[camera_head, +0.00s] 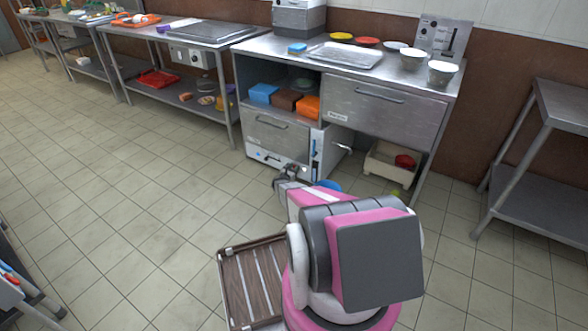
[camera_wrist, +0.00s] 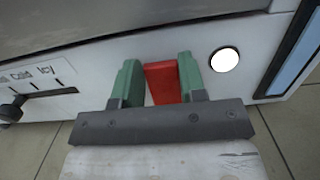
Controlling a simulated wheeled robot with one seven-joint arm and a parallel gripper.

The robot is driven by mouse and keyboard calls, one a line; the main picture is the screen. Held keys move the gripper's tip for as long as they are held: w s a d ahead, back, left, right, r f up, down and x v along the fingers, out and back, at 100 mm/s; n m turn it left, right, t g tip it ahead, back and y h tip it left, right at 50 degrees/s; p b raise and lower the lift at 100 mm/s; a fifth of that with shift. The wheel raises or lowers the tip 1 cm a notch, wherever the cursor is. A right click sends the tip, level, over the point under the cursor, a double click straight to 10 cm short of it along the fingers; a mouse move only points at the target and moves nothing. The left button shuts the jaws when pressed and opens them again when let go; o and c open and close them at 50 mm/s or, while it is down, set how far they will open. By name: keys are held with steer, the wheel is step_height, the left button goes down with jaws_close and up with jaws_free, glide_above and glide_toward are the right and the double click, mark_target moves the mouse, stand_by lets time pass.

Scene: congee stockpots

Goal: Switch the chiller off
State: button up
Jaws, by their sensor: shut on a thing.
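The chiller (camera_head: 275,135) is the steel-fronted unit under the counter, with a white control strip along its bottom. In the wrist view its white panel (camera_wrist: 92,100) carries a red switch (camera_wrist: 164,85), a round bright white lamp (camera_wrist: 224,60) to the right, and a slider (camera_wrist: 38,93) marked with words such as "Icy" at the left. My gripper (camera_head: 290,172) is low at the chiller's front. In the wrist view my gripper (camera_wrist: 157,74) has its green fingertips on either side of the red switch, shut on it. The switch's lower end is partly hidden.
The steel counter (camera_head: 262,48) stands above the chiller. Blue, brown and orange boxes (camera_head: 286,99) sit on the shelf over it. A pale bin (camera_head: 385,168) stands on the floor to its right. A slatted wooden tray (camera_head: 250,280) is beside my base. The tiled floor at left is clear.

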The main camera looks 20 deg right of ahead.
mark_target(296, 159)
steer(key=shift+a+f+t+h, duration=0.1)
steer(key=shift+f+t+h, duration=0.25)
steer(key=shift+t+h, duration=0.3)
steer(key=shift+s+a+t+h, duration=0.15)
steer(key=shift+s+t+h, duration=0.15)
steer(key=shift+h, duration=0.25)
steer(key=o, duration=0.9)
steer(key=shift+r, duration=0.1)
step_height(296, 159, up, 4)
steer(key=shift+r, duration=0.25)
steer(key=s+a+r, duration=0.1)
steer(key=a+r, duration=0.1)
steer(key=a, duration=0.1)
steer(key=s+a+r, duration=0.1)
steer(key=a+r, duration=0.1)
steer(key=a, duration=0.2)
steer(key=s+a+r, duration=0.1)
steer(key=a+r, duration=0.1)
steer(key=a, duration=0.2)
steer(key=shift+a+r, duration=0.15)
steer(key=shift+r, duration=0.05)
